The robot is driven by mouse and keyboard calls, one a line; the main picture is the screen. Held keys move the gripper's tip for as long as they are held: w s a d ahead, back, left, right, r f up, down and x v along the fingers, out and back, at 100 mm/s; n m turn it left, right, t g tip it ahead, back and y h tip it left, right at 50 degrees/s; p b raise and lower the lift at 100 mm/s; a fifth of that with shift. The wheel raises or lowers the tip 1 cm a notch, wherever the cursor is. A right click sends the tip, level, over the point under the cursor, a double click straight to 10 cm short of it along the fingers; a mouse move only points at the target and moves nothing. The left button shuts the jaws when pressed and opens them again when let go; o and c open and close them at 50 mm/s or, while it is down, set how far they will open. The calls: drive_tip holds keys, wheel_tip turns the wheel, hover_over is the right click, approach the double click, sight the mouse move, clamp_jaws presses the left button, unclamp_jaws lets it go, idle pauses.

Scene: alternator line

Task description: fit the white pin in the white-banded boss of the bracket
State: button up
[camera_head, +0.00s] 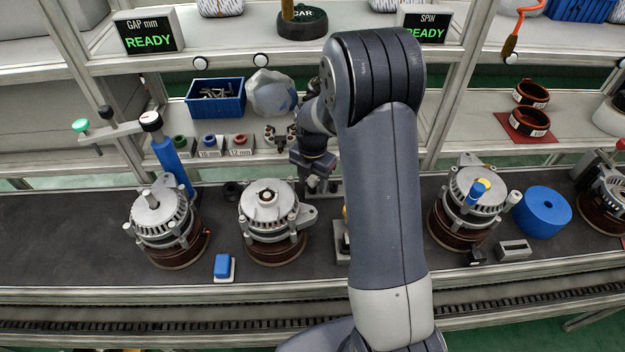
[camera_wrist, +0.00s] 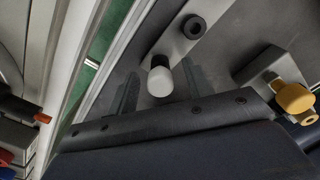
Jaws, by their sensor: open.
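The white pin (camera_wrist: 160,80), with a rounded white end, shows in the wrist view on a grey strip. My gripper (camera_wrist: 159,88) is open, with one finger on each side of the pin; whether they touch it I cannot tell. In the head view my gripper (camera_head: 316,182) points down over the bench between two alternators, partly behind my arm. I cannot make out a white-banded boss. A grey block (camera_head: 342,245) partly behind my arm may be the bracket, but I cannot tell.
A yellow-knobbed part (camera_wrist: 294,97) is to the right. An alternator (camera_head: 268,212) stands left of my gripper, another (camera_head: 468,205) right of my arm. A blue-topped block (camera_head: 223,266) lies near the front edge.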

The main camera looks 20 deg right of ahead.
drive_tip(key=shift+f, duration=0.2)
drive_tip(key=c, duration=1.1)
drive_tip(key=shift+o, duration=0.2)
drive_tip(key=shift+r, duration=0.1)
